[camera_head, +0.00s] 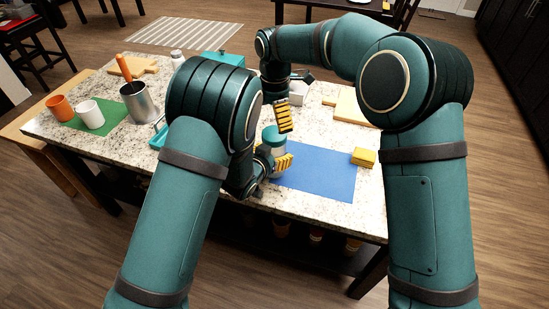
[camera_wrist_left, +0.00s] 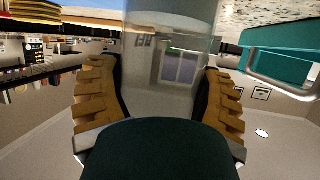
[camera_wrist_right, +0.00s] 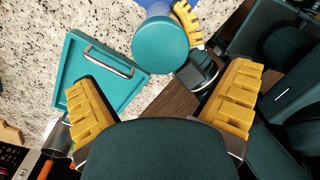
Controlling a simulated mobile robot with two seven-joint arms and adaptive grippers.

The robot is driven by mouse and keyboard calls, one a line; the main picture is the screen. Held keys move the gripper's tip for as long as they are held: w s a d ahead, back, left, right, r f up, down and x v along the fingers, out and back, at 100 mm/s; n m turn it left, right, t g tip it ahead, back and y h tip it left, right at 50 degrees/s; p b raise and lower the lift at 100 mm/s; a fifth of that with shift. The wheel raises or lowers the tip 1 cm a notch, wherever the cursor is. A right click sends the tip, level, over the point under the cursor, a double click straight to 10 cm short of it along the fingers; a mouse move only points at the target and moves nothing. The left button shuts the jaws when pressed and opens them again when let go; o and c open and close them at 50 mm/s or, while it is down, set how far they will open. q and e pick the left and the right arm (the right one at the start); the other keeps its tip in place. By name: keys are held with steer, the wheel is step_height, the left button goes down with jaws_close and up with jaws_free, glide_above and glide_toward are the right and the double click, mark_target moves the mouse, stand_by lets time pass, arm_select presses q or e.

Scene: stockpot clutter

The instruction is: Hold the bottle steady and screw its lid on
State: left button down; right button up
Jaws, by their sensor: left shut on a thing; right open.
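The clear bottle (camera_head: 278,150) stands upright near the blue mat's left edge, and its body fills the top of the left wrist view (camera_wrist_left: 170,60). Its teal lid (camera_head: 273,134) sits on top; the right wrist view shows the lid (camera_wrist_right: 160,45) from above. I cannot tell how tightly it sits. My left gripper (camera_head: 274,163) is shut around the bottle's body, one yellow-padded finger on each side. My right gripper (camera_wrist_right: 160,88) is open and empty above the lid, with the lid ahead of its fingers and not between them. In the head view its yellow fingers (camera_head: 283,118) overlap closely.
The blue mat (camera_head: 317,172) is mostly bare, with a yellow sponge (camera_head: 363,156) at its right edge. A teal tray with a metal handle (camera_wrist_right: 95,75) lies beside the bottle. A metal pot (camera_head: 140,103), mugs on a green mat and boards stand farther off.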

mark_target(274, 133)
steer(key=shift+r+n, duration=0.3)
steer(key=shift+r, duration=0.2)
steer(key=shift+f, duration=4.05)
steer(key=c, duration=1.3)
steer(key=o, duration=1.3)
steer(key=shift+r, duration=2.3)
